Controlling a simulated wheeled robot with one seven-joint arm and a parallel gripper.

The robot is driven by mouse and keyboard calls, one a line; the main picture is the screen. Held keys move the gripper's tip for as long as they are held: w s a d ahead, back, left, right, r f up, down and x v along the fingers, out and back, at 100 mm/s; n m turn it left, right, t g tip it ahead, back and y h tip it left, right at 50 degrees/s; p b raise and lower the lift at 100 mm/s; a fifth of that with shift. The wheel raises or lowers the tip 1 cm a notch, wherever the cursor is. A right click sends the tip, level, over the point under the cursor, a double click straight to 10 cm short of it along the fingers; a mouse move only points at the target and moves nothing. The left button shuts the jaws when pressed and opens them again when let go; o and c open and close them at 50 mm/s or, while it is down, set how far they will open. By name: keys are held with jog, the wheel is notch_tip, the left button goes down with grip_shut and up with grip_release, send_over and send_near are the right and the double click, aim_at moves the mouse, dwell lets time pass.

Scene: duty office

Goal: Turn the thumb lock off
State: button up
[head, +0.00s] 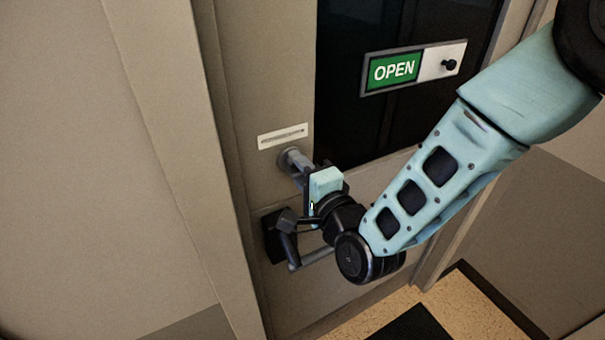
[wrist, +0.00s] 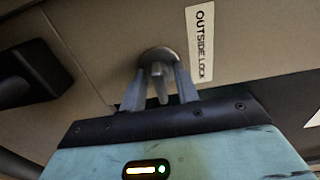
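The thumb lock (head: 291,158) is a round grey metal boss on the beige door, just below a small white label. In the wrist view the thumb lock (wrist: 158,57) shows its narrow turn piece pointing toward my gripper. My gripper (head: 303,172) is at the lock; in the wrist view its two grey fingers (wrist: 159,88) stand on either side of the turn piece. Narrow gaps show between fingers and turn piece, so the gripper looks open around it. Contact at the fingertips is too small to tell.
A dark lever handle (head: 287,243) sits just below my gripper, close to the wrist; it also shows in the wrist view (wrist: 30,80). The label (wrist: 200,42) reads OUTSIDE LOCK. A green OPEN sign (head: 395,70) is on the dark door window (head: 345,50).

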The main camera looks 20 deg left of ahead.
grip_shut()
jog(key=shift+f+n+b, duration=0.2)
jog(key=shift+n+b, duration=0.75)
jog(key=shift+n, duration=0.05)
jog(key=n+b, duration=0.1)
jog(key=n, duration=0.2)
jog(key=shift+b, duration=0.4)
jog(key=shift+r+n, duration=0.15)
jog(key=shift+n, duration=0.45)
